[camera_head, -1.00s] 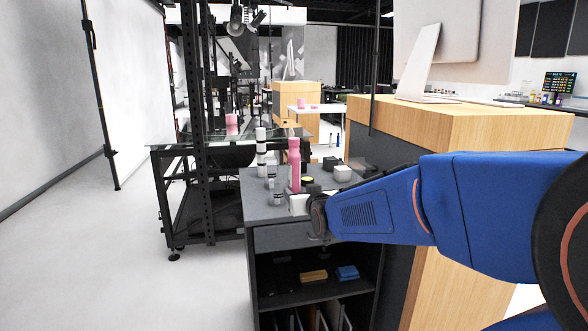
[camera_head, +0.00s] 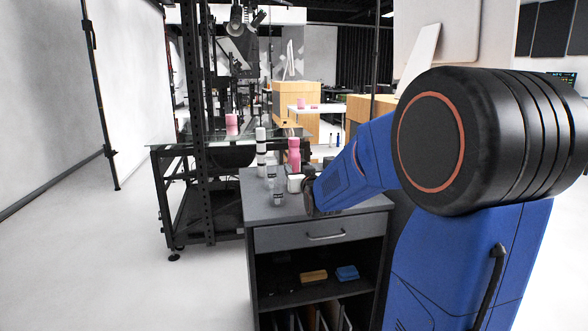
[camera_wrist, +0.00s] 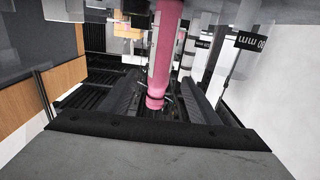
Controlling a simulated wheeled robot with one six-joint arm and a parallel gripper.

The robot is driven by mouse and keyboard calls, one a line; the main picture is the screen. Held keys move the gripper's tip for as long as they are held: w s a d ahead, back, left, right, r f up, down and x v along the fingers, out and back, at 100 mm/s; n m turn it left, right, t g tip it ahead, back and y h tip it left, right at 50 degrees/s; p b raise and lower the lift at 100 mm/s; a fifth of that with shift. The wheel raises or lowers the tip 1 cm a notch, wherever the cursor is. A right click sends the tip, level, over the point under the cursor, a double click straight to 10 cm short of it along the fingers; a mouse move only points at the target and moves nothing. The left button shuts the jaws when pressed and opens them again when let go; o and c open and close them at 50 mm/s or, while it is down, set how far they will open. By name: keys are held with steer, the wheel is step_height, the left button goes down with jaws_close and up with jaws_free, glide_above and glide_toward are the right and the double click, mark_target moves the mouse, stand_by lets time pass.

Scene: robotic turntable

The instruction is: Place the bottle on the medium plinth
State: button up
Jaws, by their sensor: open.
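The pink bottle (camera_head: 294,150) stands upright on the grey cabinet top (camera_head: 262,207). My gripper (camera_head: 296,182) is right in front of it in the head view and hides its lower part. In the wrist view the bottle (camera_wrist: 164,45) appears inverted, with its narrow end between the dark fingers of my open gripper (camera_wrist: 153,98). I cannot tell whether the fingers touch it. I cannot identify the medium plinth for sure; a pink cylinder (camera_head: 232,124) stands on the glass table (camera_head: 180,146) at the left.
A black-and-white cylinder (camera_head: 261,150) and small grey-and-clear containers (camera_head: 277,197) stand left of the bottle. A black upright post (camera_head: 196,120) rises by the glass table. My arm hides the cabinet top's right side. The floor at the left is clear.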

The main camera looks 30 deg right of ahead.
mark_target(294, 160)
steer(key=shift+x, duration=4.15)
steer(key=shift+r, duration=0.15)
jaws_close()
